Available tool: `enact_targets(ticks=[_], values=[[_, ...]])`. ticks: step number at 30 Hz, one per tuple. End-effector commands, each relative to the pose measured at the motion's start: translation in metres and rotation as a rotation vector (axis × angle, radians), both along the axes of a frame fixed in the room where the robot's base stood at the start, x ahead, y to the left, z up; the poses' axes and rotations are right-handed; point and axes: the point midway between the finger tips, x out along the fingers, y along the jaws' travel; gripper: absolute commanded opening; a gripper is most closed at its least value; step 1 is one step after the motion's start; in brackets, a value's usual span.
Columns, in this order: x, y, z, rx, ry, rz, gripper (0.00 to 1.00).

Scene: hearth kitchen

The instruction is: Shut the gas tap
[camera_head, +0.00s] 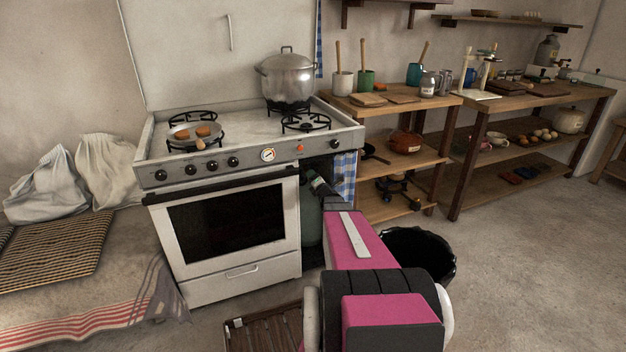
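A green gas cylinder (311,222) stands in the dark gap just right of the white stove (230,225). Only part of it shows; the shelf curtain and my arm are beside and in front of it. My pink and black arm reaches from the bottom of the view toward the top of the cylinder. My gripper (318,184) is small and dark there, close to the cylinder's top. I cannot make out the gas tap itself, nor whether the fingers are apart, closed or touching anything.
A black bucket (420,254) stands on the floor right of my arm. A blue checked curtain (344,175) hangs beside the gap. The stove carries a large pot (287,77) and a pan (194,133). Wooden shelves (403,158) stand right. Floor at lower right is clear.

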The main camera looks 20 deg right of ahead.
Motion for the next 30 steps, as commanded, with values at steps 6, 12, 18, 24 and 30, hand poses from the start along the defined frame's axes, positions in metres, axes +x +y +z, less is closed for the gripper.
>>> enact_targets(ticks=[6, 12, 18, 24, 30], values=[[-0.043, 0.000, 0.002, 0.000, 0.001, 0.000, 0.69], [-0.078, -0.001, 0.001, 0.000, 0.001, 0.000, 0.69], [-0.090, -0.002, 0.000, 0.000, 0.000, 0.001, 0.69], [-0.090, -0.003, 0.000, 0.000, 0.000, 0.001, 0.69], [-0.090, -0.002, 0.000, -0.061, -0.002, 0.001, 0.69]])
